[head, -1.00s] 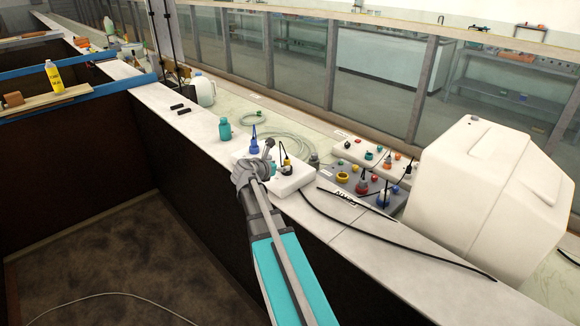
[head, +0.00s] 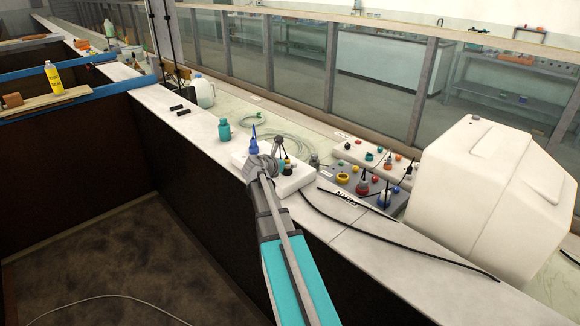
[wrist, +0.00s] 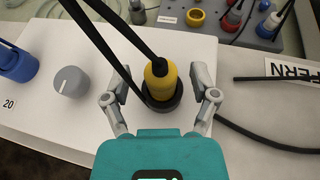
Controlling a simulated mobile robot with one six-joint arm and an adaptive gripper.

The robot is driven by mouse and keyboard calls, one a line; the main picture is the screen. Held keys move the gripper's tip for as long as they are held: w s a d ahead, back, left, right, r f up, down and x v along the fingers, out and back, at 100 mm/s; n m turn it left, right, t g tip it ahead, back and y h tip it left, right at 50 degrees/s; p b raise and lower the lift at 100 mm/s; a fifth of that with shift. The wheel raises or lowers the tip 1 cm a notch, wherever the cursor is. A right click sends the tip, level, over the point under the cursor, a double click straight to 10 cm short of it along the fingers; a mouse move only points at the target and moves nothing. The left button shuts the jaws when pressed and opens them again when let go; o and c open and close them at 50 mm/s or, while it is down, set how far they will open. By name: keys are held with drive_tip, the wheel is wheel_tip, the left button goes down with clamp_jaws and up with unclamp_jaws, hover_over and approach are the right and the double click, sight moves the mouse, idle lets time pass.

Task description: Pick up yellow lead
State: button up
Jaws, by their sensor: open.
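The yellow lead (wrist: 160,80) has a yellow plug body with a black cable. In the wrist view it stands in a dark round socket (wrist: 162,100) on a white box (wrist: 190,50). My gripper (wrist: 160,88) is open, with one grey finger on each side of the plug and a visible gap on both sides. In the head view my gripper (head: 278,148) is over the white box (head: 298,180) on the ledge and partly hides the plug.
A blue plug (wrist: 15,62) and a grey knob (wrist: 70,82) are left of the yellow lead. A grey box (head: 350,180) with coloured plugs lies to the right, before a large white case (head: 490,190). A black cable (head: 400,250) runs along the ledge.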

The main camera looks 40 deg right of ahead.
clamp_jaws()
idle(0.5)
drive_tip(key=shift+r, duration=0.1)
wheel_tip(320, 180, up, 3)
drive_tip(key=p, duration=0.2)
drive_tip(key=shift+f+p, duration=0.2)
drive_tip(key=shift+p, duration=0.2)
drive_tip(key=s+a+r+p, duration=0.6)
drive_tip(key=s+r+p, duration=0.4)
drive_tip(key=s, duration=0.2)
drive_tip(key=shift+s, duration=0.3)
drive_tip(key=shift+r, duration=0.1)
